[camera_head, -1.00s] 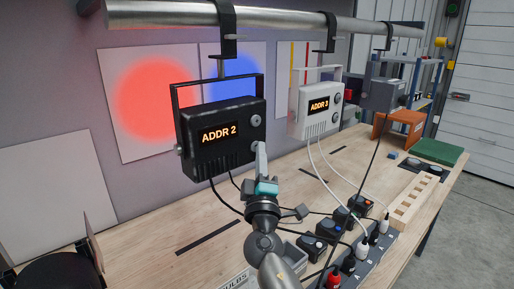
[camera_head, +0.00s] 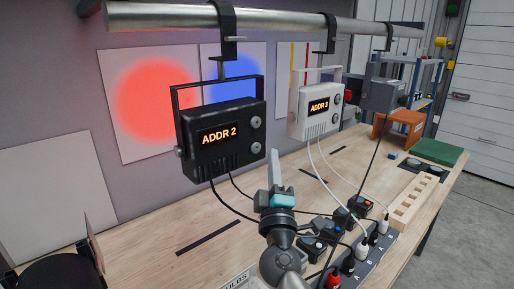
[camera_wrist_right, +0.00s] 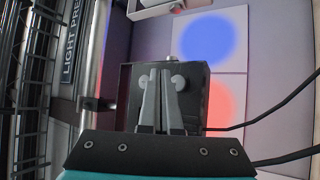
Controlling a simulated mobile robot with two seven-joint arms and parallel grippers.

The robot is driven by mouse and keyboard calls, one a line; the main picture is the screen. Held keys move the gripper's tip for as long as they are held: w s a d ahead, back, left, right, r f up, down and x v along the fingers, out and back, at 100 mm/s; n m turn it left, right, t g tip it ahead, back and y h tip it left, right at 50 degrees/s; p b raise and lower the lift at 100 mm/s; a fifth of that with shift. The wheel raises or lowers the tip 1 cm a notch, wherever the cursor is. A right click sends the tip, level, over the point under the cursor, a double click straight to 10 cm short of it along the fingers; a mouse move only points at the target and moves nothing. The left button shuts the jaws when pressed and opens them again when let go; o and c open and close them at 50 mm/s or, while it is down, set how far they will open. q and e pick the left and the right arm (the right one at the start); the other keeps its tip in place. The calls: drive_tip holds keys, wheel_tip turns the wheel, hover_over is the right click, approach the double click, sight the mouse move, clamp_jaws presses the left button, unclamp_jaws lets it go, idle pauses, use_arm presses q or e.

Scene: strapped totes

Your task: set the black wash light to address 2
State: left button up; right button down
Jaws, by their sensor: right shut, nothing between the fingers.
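The black wash light (camera_head: 222,138) hangs from the overhead bar by a clamp. Its orange display (camera_head: 219,134) reads ADDR 2. Two round grey buttons sit right of the display, an upper one (camera_head: 255,122) and a lower one (camera_head: 256,147). My right gripper (camera_head: 274,157) is shut and empty, pointing up just to the right of the lower button and apart from it. In the right wrist view my shut fingers (camera_wrist_right: 163,80) point at the dark housing (camera_wrist_right: 195,85), with the round buttons showing on either side of the tips. My left gripper is not in view.
A white light (camera_head: 314,110) with its own lit display hangs to the right on the same bar (camera_head: 290,20). Cables run down to a power strip (camera_head: 362,262) and black boxes on the wooden table (camera_head: 200,225). A wooden block with holes (camera_head: 409,201) lies at the right.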

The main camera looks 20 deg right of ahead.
drive_tip(key=shift+s+d, duration=0.2)
drive_tip(key=shift+s, duration=0.4)
drive_tip(key=shift+s+d, duration=0.2)
drive_tip(key=shift+s, duration=0.4)
